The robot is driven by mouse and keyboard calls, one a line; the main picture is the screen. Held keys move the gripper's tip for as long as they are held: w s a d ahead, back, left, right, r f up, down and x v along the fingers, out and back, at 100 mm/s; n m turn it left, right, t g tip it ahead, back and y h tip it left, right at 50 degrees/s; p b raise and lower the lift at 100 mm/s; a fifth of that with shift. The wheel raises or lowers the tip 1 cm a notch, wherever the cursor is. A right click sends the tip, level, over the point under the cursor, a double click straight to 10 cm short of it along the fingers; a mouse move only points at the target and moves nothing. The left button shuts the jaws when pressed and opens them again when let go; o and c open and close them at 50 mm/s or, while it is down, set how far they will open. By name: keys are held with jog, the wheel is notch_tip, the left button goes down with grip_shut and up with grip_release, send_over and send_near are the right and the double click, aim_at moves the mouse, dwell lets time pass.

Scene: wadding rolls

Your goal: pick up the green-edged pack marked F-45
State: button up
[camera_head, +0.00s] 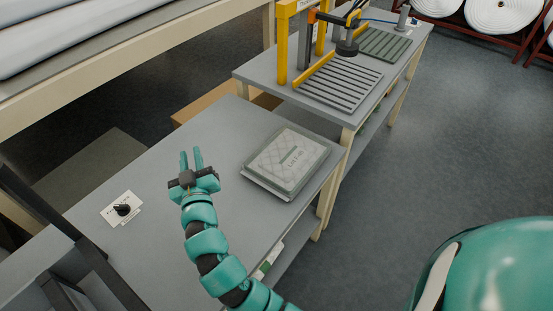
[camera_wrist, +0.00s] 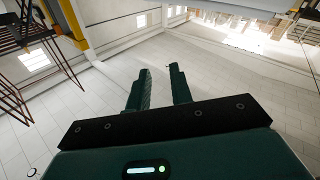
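A flat quilted pale pack (camera_head: 288,159) with a label band lies on the right part of the grey table. Its edge looks grey-green, and its lettering is too small to read surely as F-45. It seems to lie on another flat layer. My gripper (camera_head: 191,154) is left of the pack, apart from it, fingers pointing up in the head view. The fingers are open with a gap and nothing between them. They also show in the wrist view (camera_wrist: 160,74), against a distant wall and ceiling; no pack shows there.
A white card with a black knob (camera_head: 122,209) sits on the table's left part. Behind stands a second table with a ribbed plate (camera_head: 341,82), a yellow frame (camera_head: 283,42) and a dark press-like head. White rolls (camera_head: 500,12) are at the back right. The table around the pack is clear.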

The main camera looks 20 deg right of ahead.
jog(key=s+d+f+m+g+h, duration=0.1)
jog(key=d+f+m+g+h, duration=0.25)
jog(key=d, duration=0.35)
jog(key=s+d+f+m+g+h, duration=0.1)
jog(key=d+f+m+g+h, duration=0.1)
jog(key=d+m+h, duration=0.3)
jog(key=m+g+h, duration=0.3)
jog(key=m+g, duration=0.2)
jog(key=g, duration=0.1)
send_near(312, 168)
jog(key=p+x, duration=0.2)
jog(key=p, duration=0.1)
jog(key=shift+w+d+r+y, duration=0.1)
jog(key=shift+w+d+y, duration=0.15)
jog(key=shift+w+d, duration=0.05)
jog(key=shift+w+d+p, duration=0.2)
jog(key=shift+d+p, duration=0.2)
jog(key=shift+p, duration=0.2)
jog(key=p+x, duration=0.1)
jog(key=x, duration=0.2)
jog(key=shift+f+p, duration=0.25)
jog(key=shift+p, duration=0.05)
jog(key=shift+w+d+f, duration=0.35)
jog(key=shift+d, duration=0.1)
grip_shut()
